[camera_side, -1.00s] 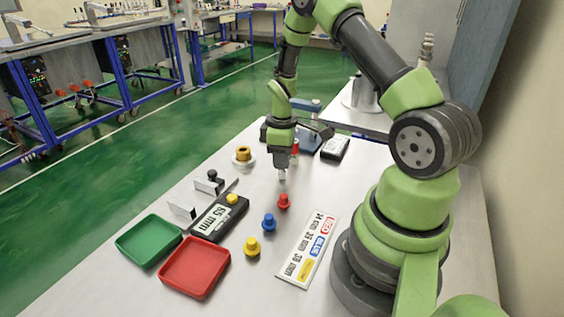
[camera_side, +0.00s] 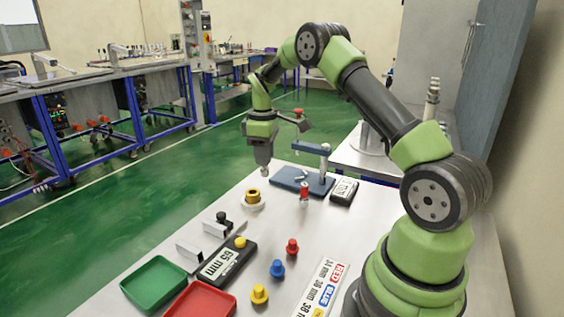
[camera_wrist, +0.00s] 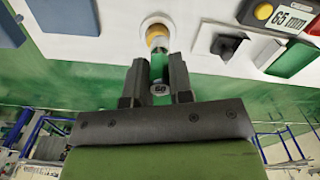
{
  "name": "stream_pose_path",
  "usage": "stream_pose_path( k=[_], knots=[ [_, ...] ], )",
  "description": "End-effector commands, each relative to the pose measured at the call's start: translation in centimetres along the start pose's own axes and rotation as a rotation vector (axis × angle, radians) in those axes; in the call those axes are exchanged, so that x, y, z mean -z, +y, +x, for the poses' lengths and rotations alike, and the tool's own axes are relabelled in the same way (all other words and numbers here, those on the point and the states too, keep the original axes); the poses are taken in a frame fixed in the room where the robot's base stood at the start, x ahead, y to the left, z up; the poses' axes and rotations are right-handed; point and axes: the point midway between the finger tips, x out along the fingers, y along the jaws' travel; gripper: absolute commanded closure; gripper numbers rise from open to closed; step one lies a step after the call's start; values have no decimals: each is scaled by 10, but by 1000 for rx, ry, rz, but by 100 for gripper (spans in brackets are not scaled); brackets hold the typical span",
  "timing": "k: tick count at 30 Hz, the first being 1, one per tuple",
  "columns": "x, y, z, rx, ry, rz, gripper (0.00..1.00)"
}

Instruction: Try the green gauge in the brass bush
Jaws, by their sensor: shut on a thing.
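My gripper (camera_side: 264,160) is shut on the green gauge and holds it in the air at the far side of the table. In the wrist view the green body of the gauge (camera_wrist: 158,74) shows between the two fingers (camera_wrist: 160,85), with a grey end marked 60 near me. Its pale far end points toward the brass bush (camera_wrist: 157,38). The brass bush (camera_side: 253,195) is a yellow ring in a white round base on the table. In the side view the gripper is above and behind the bush, with a gap between. The gauge is barely visible there.
A blue stand (camera_side: 290,184) with a post is right of the bush, beside a red cylinder (camera_side: 304,194). A black 65 mm display (camera_side: 222,266), green tray (camera_side: 152,284), red tray (camera_side: 196,304) and red, blue and yellow knobbed pieces (camera_side: 277,268) lie nearer.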

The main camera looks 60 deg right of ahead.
Motion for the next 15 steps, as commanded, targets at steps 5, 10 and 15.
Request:
stream_pose_path(
  k=[5,10,15],
  knots=[
    [25,9,1,-2,4,3,100],
    [36,11,1,-1,7,9,100],
    [38,11,4,1,8,11,100]
  ],
)
